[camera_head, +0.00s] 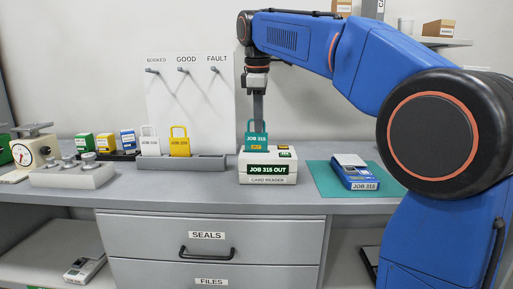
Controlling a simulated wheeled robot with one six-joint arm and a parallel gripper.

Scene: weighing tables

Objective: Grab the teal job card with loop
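The teal job card (257,141) reads "JOB 315" and has a loop at its top. It stands upright at the top of the white card reader (256,180), whose display reads "JOB 315 OUT". My gripper (259,119) points straight down right above the card, with its fingertips at the height of the loop. The fingers overlap in this view, so I cannot tell whether they are closed on the loop or only around or beside it.
A grey rack (208,163) left of the reader holds a white card (149,144) and a yellow card (179,143) with loops. A pegboard (188,90) stands behind. A blue device (354,174) lies on a teal mat (327,184) at right. A scale (28,155) stands at far left.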

